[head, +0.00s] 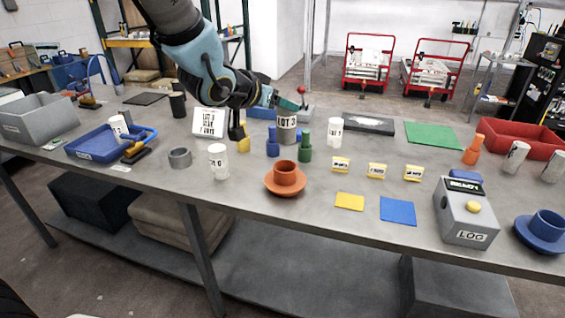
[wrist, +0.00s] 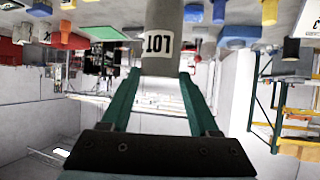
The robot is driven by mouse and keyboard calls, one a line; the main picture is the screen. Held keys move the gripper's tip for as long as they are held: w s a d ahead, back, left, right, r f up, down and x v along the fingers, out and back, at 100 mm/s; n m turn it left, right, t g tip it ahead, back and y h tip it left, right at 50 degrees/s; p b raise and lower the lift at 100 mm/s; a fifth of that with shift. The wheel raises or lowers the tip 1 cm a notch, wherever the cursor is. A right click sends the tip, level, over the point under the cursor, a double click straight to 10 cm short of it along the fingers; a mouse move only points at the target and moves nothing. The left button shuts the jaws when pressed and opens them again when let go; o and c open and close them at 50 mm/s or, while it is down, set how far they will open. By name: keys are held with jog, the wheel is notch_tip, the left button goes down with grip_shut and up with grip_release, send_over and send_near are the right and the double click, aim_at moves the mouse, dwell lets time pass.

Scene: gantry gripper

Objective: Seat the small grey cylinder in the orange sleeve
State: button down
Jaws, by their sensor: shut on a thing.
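The grey cylinder (head: 287,132) with a white LOT 3 label is between the teal fingers of my gripper (head: 289,105). In the wrist view the same cylinder (wrist: 162,42) shows upright between the tips of my gripper (wrist: 160,76), which is shut on it. I cannot tell whether its lower end touches the table. The orange sleeve (head: 286,172) is a short open tube on a wide round flange, standing near the table's front edge. It is apart from the cylinder, nearer the head camera and lower in the picture. The inside bottom of the sleeve is hidden.
A blue peg (head: 272,146) and a green peg (head: 305,150) stand just in front of the cylinder. White labelled cylinders (head: 218,162) (head: 335,132) stand on either side. A grey ring (head: 180,157) lies left. Yellow (head: 349,201) and blue (head: 398,211) flat squares lie right of the sleeve.

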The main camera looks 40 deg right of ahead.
aim_at(280, 132)
notch_tip(280, 132, down, 7)
jog(key=b, duration=0.4)
jog(key=shift+f+b, duration=0.2)
jog(key=shift+b, duration=0.15)
jog(key=f+b, duration=0.2)
jog(key=f, duration=0.1)
jog(key=f+b, duration=0.1)
jog(key=f, duration=0.1)
jog(key=shift+s+a+f+b, duration=0.1)
jog(key=shift+a+f+b, duration=0.05)
jog(key=shift+a+b, duration=0.15)
jog(key=shift+d, duration=0.1)
jog(key=shift+c, duration=2.2)
grip_release()
jog(key=o, duration=0.3)
jog(key=shift+d+r, duration=0.1)
jog(key=shift+r, duration=0.15)
